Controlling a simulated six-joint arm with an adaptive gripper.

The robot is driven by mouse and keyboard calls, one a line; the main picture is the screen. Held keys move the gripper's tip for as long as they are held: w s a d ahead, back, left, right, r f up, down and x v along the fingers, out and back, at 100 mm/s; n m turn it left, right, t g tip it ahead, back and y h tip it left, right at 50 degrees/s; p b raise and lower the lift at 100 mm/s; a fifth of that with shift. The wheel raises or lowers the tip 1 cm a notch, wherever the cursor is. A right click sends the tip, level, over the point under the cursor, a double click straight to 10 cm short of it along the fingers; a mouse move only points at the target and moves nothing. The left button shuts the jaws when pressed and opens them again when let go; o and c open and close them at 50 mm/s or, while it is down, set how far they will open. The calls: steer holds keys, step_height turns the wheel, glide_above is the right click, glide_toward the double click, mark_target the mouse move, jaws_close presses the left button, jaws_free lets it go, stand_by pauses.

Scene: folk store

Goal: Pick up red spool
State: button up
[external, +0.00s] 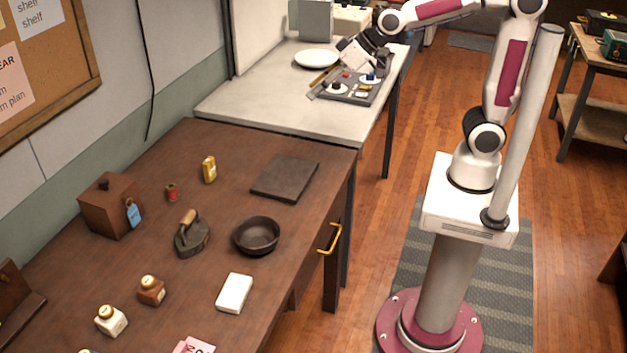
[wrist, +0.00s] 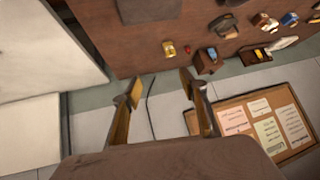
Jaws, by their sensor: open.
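The small red spool (external: 171,192) stands on the dark brown table, between a brown wooden box and a yellow bottle. It also shows as a small red spot in the wrist view (wrist: 187,49), beside the yellow bottle. My gripper (external: 322,82) is over the pale worktop at the back, far from the spool. In the wrist view its two fingers (wrist: 160,87) are spread apart with nothing between them.
A grey tray (external: 352,98) of small parts and a white plate (external: 316,58) lie on the worktop.

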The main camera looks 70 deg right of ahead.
steer(key=w+a+f+t, duration=0.1)
steer(key=w+a+f, duration=0.2)
steer(key=w+a, duration=0.5)
steer(key=w+a+f+t, duration=0.1)
steer(key=w+a+f, duration=0.3)
steer(key=w, duration=0.6)
steer(key=w+a+f+t, duration=0.1)
steer(key=w+a+f, duration=0.2)
steer(key=a+f, duration=0.1)
steer(key=w+a+f+t, duration=0.1)
steer(key=w+a+f, duration=0.2)
steer(key=f, duration=0.3)
steer(key=w+a+f+t, duration=0.1)
steer(key=w+a+f, duration=0.2)
steer(key=a+f, duration=0.2)
steer(key=shift+a, duration=0.25)
steer(key=shift+x, duration=1.25)
steer(key=shift+w+d, duration=0.1)
steer(key=shift+d+x, duration=0.15)
steer(key=shift+x, duration=1.1)
steer(key=shift+d+x, duration=0.1)
steer(key=shift+x, duration=1.15)
